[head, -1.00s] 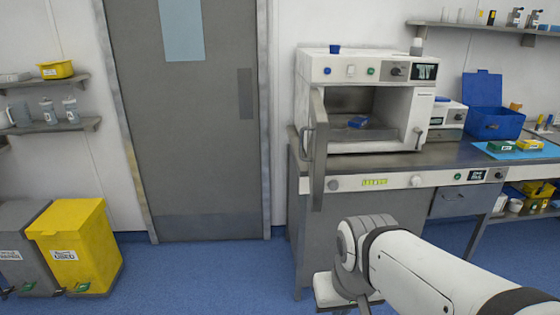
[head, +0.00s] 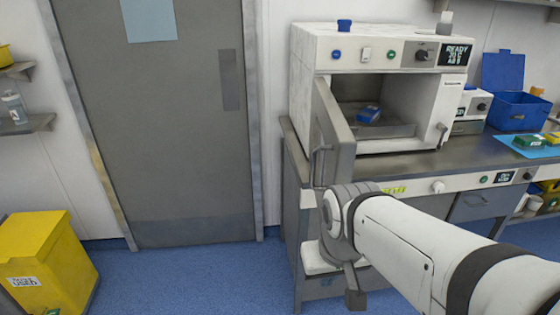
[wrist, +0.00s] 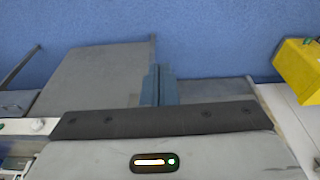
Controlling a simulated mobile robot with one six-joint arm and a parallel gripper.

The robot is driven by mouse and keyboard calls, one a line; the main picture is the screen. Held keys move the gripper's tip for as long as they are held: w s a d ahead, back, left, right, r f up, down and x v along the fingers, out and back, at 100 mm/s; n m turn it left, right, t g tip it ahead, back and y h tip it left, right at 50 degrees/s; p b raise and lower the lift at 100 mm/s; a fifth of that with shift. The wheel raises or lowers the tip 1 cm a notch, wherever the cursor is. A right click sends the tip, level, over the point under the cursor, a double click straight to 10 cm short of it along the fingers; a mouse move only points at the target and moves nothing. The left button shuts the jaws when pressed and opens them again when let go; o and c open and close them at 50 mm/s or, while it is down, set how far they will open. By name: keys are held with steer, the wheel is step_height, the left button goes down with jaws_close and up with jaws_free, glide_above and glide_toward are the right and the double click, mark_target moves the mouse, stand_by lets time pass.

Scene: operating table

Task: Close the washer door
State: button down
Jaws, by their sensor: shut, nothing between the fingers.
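The white washer (head: 312,62) stands on the grey counter, with its chamber open to view. Its grey door (head: 334,118) is hinged at the left and stands swung open toward me, with a handle (head: 318,160) on its outer side. My gripper (head: 355,299) hangs low in front of the counter, below the door and apart from it. In the wrist view my gripper's blue-grey fingers (wrist: 158,85) are shut together and empty. A grey panel lies near them there; I cannot tell whether it is the door.
A yellow bin (head: 45,262) stands at left. Blue floor between bin and counter is free.

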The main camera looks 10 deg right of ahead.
steer(key=shift+d, duration=0.15)
steer(key=w+a+r+n+g+h+p, duration=0.2)
steer(key=w+a+r+n+h, duration=0.25)
steer(key=w+r+n, duration=0.3)
steer(key=w+a+r+n+g+h+p, duration=0.2)
steer(key=w+a+r+n+h+p, duration=0.15)
steer(key=w+a+r+n, duration=0.4)
steer(key=d+f+n, duration=0.1)
steer(key=d+f, duration=0.7)
steer(key=d, duration=0.4)
steer(key=shift+s+d+h, duration=0.35)
steer(key=shift+s+h, duration=0.05)
steer(key=shift+s, duration=0.05)
